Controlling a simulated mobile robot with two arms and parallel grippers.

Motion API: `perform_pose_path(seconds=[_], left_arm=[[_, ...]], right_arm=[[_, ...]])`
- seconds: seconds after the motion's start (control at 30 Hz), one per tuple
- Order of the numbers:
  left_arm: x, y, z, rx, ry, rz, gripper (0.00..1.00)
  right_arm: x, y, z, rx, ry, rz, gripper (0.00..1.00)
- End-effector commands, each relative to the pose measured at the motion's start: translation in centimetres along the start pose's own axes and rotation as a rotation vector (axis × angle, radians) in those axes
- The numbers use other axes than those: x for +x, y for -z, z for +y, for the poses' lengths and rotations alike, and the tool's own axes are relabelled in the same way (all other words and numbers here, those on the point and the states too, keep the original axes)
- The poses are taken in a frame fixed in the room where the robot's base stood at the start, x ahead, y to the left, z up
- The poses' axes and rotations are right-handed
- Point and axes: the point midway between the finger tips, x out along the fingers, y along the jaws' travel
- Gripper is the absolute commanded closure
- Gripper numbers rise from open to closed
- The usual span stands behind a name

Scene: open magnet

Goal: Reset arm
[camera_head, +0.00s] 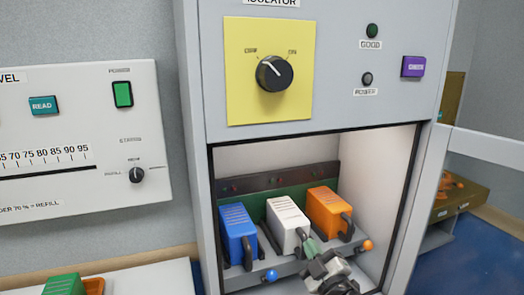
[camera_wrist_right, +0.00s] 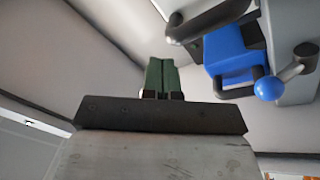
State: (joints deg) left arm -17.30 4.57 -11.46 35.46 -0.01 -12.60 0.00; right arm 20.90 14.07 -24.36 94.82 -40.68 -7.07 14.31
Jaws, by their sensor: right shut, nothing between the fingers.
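My right gripper (camera_head: 309,247) reaches into the open lower bay of the grey cabinet (camera_head: 330,100), in front of the white module (camera_head: 288,218). Its green fingers are shut together with nothing between them, as the right wrist view (camera_wrist_right: 161,75) also shows. Its fingertips look close to the white module's dark handle; I cannot tell if they touch. The blue module (camera_head: 238,228) stands left and the orange module (camera_head: 328,210) right. The blue module also shows at the upper right of the right wrist view (camera_wrist_right: 232,50). My left gripper is not in view.
A blue-knobbed lever (camera_head: 271,275) and an orange-knobbed lever (camera_head: 366,245) stick out at the bay's front. The bay's side walls are close around my right arm. A yellow plate with a black rotary knob (camera_head: 275,73) is above. A green block (camera_head: 64,285) sits at lower left.

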Motion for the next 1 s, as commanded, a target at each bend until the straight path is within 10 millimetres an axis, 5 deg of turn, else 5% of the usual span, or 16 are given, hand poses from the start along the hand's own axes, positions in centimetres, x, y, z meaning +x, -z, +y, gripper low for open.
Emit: perform_pose_path(seconds=[0.2, 0.4, 0.7, 1.0], left_arm=[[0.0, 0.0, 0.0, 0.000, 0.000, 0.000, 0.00], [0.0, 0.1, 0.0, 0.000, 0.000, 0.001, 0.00], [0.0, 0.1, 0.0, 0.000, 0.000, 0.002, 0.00], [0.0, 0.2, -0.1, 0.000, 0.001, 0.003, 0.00]], right_arm=[[-12.6, -6.2, -3.3, 0.321, -0.015, -0.559, 1.00], [-24.7, -7.7, -6.5, 0.519, 0.108, -0.994, 1.00], [-35.0, -5.6, -8.5, 0.645, 0.288, -1.321, 1.00], [-41.5, -3.1, -9.4, 0.707, 0.443, -1.516, 1.00]])
